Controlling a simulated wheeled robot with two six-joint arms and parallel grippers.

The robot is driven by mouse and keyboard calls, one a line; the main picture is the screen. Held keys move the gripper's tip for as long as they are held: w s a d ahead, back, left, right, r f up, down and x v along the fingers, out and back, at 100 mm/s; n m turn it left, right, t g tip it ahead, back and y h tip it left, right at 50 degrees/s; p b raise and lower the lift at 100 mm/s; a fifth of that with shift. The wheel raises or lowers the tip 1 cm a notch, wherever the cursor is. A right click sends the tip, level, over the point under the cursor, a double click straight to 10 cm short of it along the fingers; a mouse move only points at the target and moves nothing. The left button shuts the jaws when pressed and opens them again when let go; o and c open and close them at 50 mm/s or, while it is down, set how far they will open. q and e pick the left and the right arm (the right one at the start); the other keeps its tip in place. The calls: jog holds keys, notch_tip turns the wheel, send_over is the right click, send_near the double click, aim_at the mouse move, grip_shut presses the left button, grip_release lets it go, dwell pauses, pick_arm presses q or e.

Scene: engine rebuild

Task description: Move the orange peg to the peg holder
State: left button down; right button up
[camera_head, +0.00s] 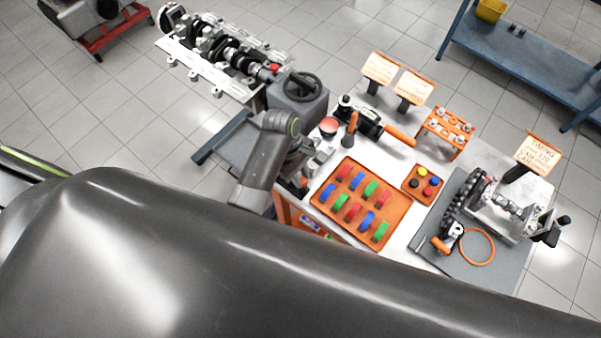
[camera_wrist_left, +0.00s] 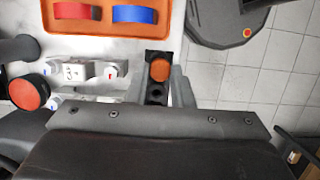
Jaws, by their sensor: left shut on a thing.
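My left gripper (camera_head: 304,184) is at the left edge of the workbench. In the left wrist view its two grey fingers (camera_wrist_left: 159,92) are shut around the orange peg (camera_wrist_left: 159,70), whose round orange end shows between them. A narrow black block (camera_wrist_left: 157,91) with a dark round hole is right beside the peg's end; it looks like the peg holder. I cannot tell from this angle how far the peg sits in it. The peg is mostly hidden by my gripper in the head view. My right gripper is not in view.
An orange tray (camera_head: 393,240) of colored pieces lies right of my gripper. White numbered blocks (camera_wrist_left: 77,71) and a red-topped round part (camera_wrist_left: 28,92) are close to the fingers. A small orange tray (camera_head: 412,196) and a grey mat (camera_head: 429,247) are farther right.

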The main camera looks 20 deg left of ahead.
pick_arm(q)
jog(key=shift+f+b, duration=0.35)
jog(key=shift+f, duration=0.85)
dwell(0.3)
jog(key=c, duration=1.5)
grip_release()
jog(key=shift+r, duration=0.3)
jog(key=shift+r+p, duration=0.5)
jog(key=shift+p, duration=0.15)
jog(key=shift+r, duration=0.3)
jog(key=shift+r, duration=0.35)
jog(key=shift+r, duration=0.1)
jog(key=shift+o, duration=0.3)
